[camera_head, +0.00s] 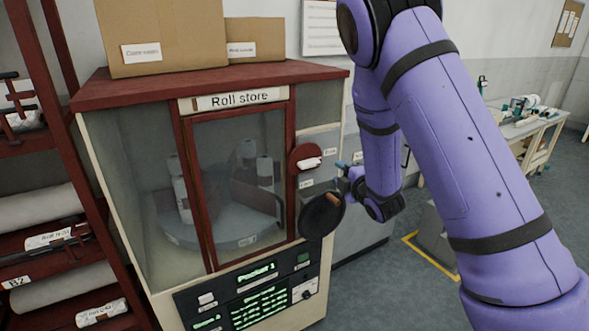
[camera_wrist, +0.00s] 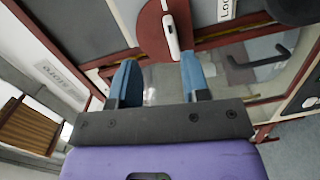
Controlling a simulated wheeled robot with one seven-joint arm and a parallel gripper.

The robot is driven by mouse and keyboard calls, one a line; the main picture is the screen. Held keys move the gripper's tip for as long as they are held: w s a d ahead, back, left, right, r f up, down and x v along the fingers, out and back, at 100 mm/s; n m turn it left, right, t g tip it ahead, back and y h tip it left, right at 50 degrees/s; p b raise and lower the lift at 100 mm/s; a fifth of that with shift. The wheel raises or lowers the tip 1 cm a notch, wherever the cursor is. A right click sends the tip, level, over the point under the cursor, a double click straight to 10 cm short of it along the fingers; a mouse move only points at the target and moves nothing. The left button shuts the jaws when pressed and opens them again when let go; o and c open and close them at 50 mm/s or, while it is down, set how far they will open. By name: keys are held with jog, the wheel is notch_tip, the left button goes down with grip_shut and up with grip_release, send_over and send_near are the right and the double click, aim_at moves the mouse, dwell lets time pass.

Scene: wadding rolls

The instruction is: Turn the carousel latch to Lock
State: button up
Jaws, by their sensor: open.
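The carousel latch is a dark red disc (camera_head: 301,153) with a white lever (camera_head: 309,163), on the panel right of the Roll store door. The lever lies nearly level in the head view. In the wrist view the red disc (camera_wrist: 151,32) and white lever (camera_wrist: 171,36) are at top centre, beside a label that seems to read Lock (camera_wrist: 227,10). My gripper (camera_head: 347,167) is just right of the latch in the head view. Its blue fingers (camera_wrist: 159,60) are apart and empty, with the lever ahead of the gap, closer to the right finger. I see no contact.
The Roll store cabinet (camera_head: 88,138) has a glass door (camera_head: 215,150) with white rolls on a round carousel (camera_head: 232,234) inside. A control panel (camera_head: 262,292) is below. A dark round object (camera_head: 322,214) sits under the latch. A red rack (camera_head: 50,120) stands left.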

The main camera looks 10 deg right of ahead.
aim_at(312, 166)
jog(key=w+a, duration=0.2)
jog(key=w, duration=0.1)
jog(key=w+a+f+n+y, duration=0.1)
jog(key=w+a, duration=0.1)
jog(key=w, duration=0.1)
jog(key=w+a+n, duration=0.1)
jog(key=w+a, duration=0.1)
jog(key=w, duration=0.2)
jog(key=shift+a+f+y, duration=0.25)
jog(key=shift+f+y, duration=0.05)
jog(key=shift+f, duration=0.1)
grip_shut()
